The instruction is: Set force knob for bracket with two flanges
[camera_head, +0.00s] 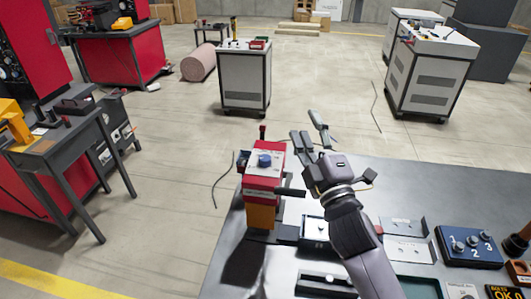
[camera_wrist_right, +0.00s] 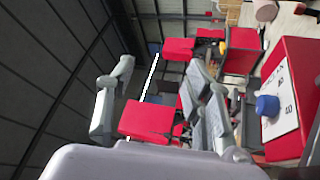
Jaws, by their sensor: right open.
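The blue force knob (camera_head: 265,160) sits on a white label plate on top of a red press-like device (camera_head: 262,185) at the table's far left corner. My right gripper (camera_head: 309,130) is open and empty, to the right of the knob and apart from it. In the right wrist view, the open fingers (camera_wrist_right: 160,68) show at left and centre, and the knob (camera_wrist_right: 267,105) is on the right, outside them. Thin metal brackets (camera_head: 405,225) lie right of my forearm; their flanges are too small to tell. My left gripper is not in view.
A black lever (camera_head: 290,193) sticks out from the device. White cabinets (camera_head: 245,80) stand on the floor behind. The table's far right part is clear.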

